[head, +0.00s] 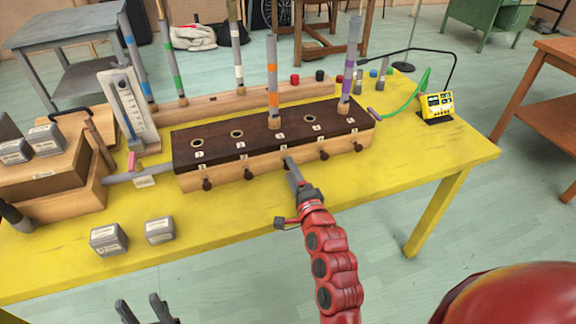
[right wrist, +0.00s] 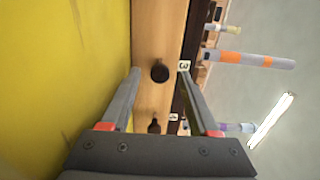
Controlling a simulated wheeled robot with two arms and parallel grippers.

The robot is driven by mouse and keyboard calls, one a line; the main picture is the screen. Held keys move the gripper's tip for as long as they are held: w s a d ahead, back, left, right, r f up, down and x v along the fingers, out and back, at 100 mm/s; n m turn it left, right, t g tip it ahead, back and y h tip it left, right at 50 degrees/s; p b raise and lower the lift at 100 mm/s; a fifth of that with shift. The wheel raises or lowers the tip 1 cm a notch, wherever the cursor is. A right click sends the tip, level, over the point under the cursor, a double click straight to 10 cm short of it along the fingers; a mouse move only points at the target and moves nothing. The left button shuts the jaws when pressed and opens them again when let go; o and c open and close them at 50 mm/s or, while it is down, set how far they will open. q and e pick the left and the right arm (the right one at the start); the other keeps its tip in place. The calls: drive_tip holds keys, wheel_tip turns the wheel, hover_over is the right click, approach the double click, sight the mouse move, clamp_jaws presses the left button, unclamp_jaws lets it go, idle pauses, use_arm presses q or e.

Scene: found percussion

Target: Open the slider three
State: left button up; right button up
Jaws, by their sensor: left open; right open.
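A long wooden box (head: 228,171) with a dark top lies on the yellow table. Dark slider knobs stick out along its front face. The knob of slider three (right wrist: 160,71) is beside the label 3 (right wrist: 184,65) in the right wrist view. My right gripper (head: 289,163) is open at the front of the box. In the wrist view, its two fingers are on either side of the slider three knob, with gaps visible. In the head view, the gripper largely hides that knob. My left gripper (head: 147,309) is open and empty at the bottom edge, away from the box.
Neighbouring knobs (head: 249,174) and (head: 325,155) flank the middle one. Tubes with coloured bands, such as an orange one (head: 272,77), stand upright on the box. Two small grey blocks (head: 109,240) and (head: 159,230) sit at front left. Table in front right is clear.

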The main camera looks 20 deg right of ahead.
drive_tip(key=shift+w, duration=1.45)
drive_tip(key=shift+c, duration=0.3)
clamp_jaws()
